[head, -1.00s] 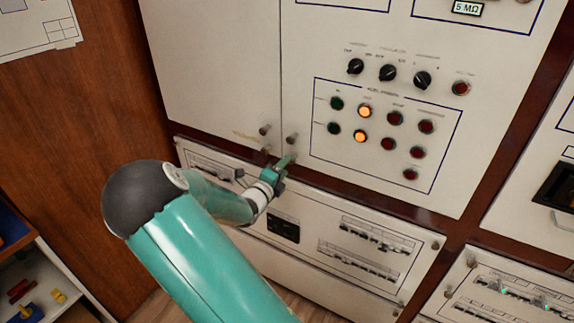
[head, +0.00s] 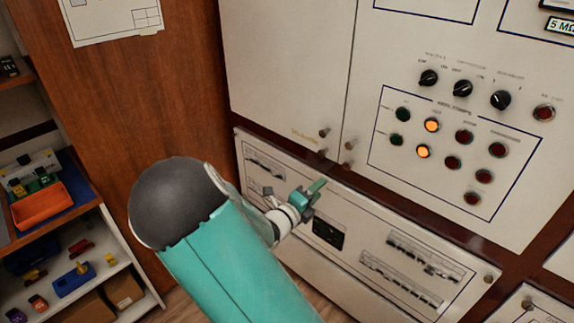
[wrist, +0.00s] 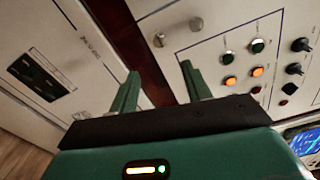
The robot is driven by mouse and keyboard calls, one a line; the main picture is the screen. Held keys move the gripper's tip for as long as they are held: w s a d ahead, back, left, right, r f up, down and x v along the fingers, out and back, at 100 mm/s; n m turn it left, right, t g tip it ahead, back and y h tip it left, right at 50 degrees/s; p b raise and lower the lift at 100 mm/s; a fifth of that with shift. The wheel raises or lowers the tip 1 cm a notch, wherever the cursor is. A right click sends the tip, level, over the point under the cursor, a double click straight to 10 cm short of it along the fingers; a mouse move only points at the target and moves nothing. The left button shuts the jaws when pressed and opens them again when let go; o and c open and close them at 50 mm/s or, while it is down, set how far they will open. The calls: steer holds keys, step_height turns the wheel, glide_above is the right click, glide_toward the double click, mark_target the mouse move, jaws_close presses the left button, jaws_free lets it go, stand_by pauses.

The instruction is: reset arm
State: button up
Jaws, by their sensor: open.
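My gripper (head: 310,193) is at the end of my teal arm, in front of the upper part of the lower breaker panel (head: 470,262). In the wrist view its two green fingers (wrist: 160,88) stand apart with nothing between them. Behind the gap are a dark reddish-brown strip between panels and the white panel faces. The gripper looks apart from the panel, but the exact distance cannot be told. The breaker rows (head: 402,268) show to the right of the gripper. My arm hides part of the lower panel's left side.
The upper control panel (head: 290,70) carries black knobs (head: 462,88), lit orange lamps (head: 432,125) and dark red and green ones. Small knobs (head: 348,146) stick out just above the gripper. At left, a shelf holds an orange bin (head: 40,204) and small coloured items, beside a wooden wall (head: 130,90).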

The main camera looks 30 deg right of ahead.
steer(key=s+a+r+m+g+y, duration=0.1)
steer(key=s+a+m+g+y, duration=0.2)
steer(key=s+m, duration=0.5)
steer(key=s+a+r+m+g+y, duration=0.1)
steer(key=s+a+m+g+y, duration=0.2)
steer(key=m, duration=0.9)
steer(key=s+a+r+m+t+y, duration=0.2)
steer(key=s+a+r+m+y, duration=0.2)
steer(key=a+m, duration=0.4)
steer(key=s+a+r+m+t+y, duration=0.3)
steer(key=s+a+r+m+y, duration=0.2)
steer(key=a+r+m+y, duration=0.2)
steer(key=a+r+m, duration=0.1)
steer(key=m, duration=0.1)
steer(key=shift+a+r+m, duration=0.3)
steer(key=shift+a+r, duration=0.05)
steer(key=shift+r, duration=0.05)
steer(key=shift+c, duration=1.2)
steer(key=shift+d, duration=0.2)
